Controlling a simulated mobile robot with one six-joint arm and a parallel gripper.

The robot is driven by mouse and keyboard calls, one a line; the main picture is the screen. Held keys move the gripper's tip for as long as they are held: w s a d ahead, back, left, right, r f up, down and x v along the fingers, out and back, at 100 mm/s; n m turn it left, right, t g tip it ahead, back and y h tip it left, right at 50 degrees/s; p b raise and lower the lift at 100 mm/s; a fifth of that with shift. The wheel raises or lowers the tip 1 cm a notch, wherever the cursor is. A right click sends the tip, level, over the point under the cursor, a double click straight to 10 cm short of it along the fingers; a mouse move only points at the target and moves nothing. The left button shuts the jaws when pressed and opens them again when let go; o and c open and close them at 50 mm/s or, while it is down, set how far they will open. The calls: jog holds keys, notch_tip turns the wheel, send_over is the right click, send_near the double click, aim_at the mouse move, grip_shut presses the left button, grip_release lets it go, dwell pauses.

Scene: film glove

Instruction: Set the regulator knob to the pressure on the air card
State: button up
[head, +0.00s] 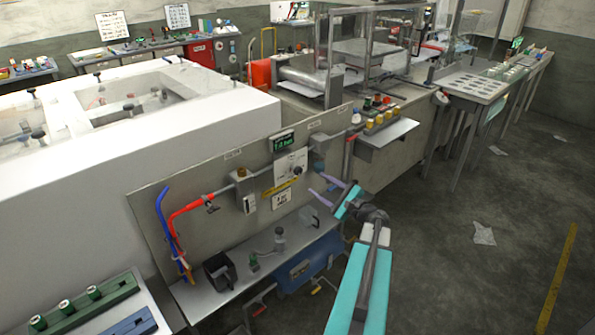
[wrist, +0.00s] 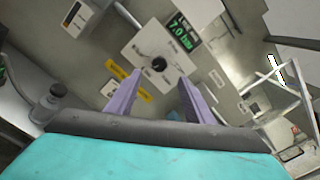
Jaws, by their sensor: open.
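The regulator knob (head: 297,170) is a small dark knob on a white plate on the upright grey panel. My gripper (head: 320,185) has purple fingers, open and empty. It points at the panel, with the knob beyond and between the fingertips (wrist: 160,76), apart from them.
A grey box with a white label (head: 245,190) and red pipe with a valve (head: 208,203) are left of the knob. A shelf with several coloured buttons (head: 378,118) juts out at right. A black bin (head: 220,272) stands on the ledge below. The floor at right is mostly clear.

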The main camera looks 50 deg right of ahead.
aim_at(299, 172)
jog(key=w+p, duration=0.1)
jog(key=w, duration=0.3)
jog(key=w+p, duration=0.2)
jog(key=w, duration=0.2)
jog(key=w+d+p, duration=0.1)
jog(key=w, duration=0.4)
jog(key=shift+w+p, duration=0.1)
jog(key=shift+p, duration=0.25)
jog(key=shift+c, duration=0.5)
jog(key=c, duration=1)
jog(key=shift+o, duration=0.3)
jog(key=shift+f+b, duration=0.15)
jog(key=shift+b, duration=0.9)
jog(key=n+b, duration=0.2)
jog(key=b, duration=0.4)
jog(key=shift+n+b, duration=0.3)
jog(key=n+b, duration=0.1)
jog(key=b, duration=0.4)
jog(key=shift+a+n, duration=0.1)
jog(key=shift+n, duration=0.3)
jog(key=shift+n+b, duration=0.3)
jog(key=shift+b, duration=0.2)
